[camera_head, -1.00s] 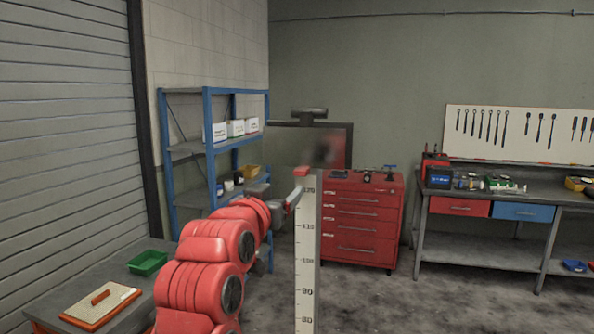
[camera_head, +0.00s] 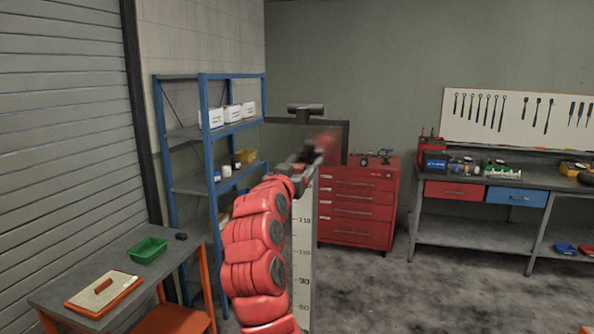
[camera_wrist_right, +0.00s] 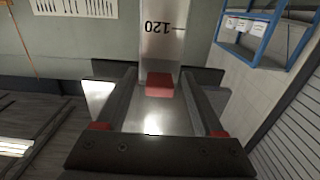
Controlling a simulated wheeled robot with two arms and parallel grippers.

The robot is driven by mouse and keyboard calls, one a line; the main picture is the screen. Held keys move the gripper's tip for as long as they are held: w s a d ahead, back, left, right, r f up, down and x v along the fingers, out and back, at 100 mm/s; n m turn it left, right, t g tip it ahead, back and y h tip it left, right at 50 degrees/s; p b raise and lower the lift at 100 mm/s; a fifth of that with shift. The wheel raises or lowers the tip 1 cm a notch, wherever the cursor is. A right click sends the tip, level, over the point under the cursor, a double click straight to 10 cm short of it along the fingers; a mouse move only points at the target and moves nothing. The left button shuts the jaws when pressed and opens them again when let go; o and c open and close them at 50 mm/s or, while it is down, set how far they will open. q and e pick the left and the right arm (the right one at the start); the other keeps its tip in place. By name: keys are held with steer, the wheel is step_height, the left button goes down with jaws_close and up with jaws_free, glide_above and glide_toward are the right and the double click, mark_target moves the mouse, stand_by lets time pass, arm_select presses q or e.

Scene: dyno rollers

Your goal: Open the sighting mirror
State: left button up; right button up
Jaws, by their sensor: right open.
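A dark-framed panel with a blurred reddish reflection, which looks like the sighting mirror (camera_head: 335,137), stands behind the top of a pale scale column (camera_head: 303,245) in the head view. A dark cylinder (camera_head: 306,108) sits at the panel's upper edge. My right gripper (camera_head: 308,158) is at the column's top, in front of the panel, and hides part of it. In the right wrist view my right gripper (camera_wrist_right: 158,76) is open, its fingers on either side of the column's red cap (camera_wrist_right: 159,86). I cannot tell whether it touches anything. My left gripper is out of view.
A blue shelf rack (camera_head: 206,150) stands at left and a red tool cabinet (camera_head: 357,205) behind the column. A table with a green tray (camera_head: 148,250) is at lower left. A workbench (camera_head: 480,188) is at right. Floor is clear right of the column.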

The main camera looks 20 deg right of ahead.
jaws_close()
stand_by(1.3)
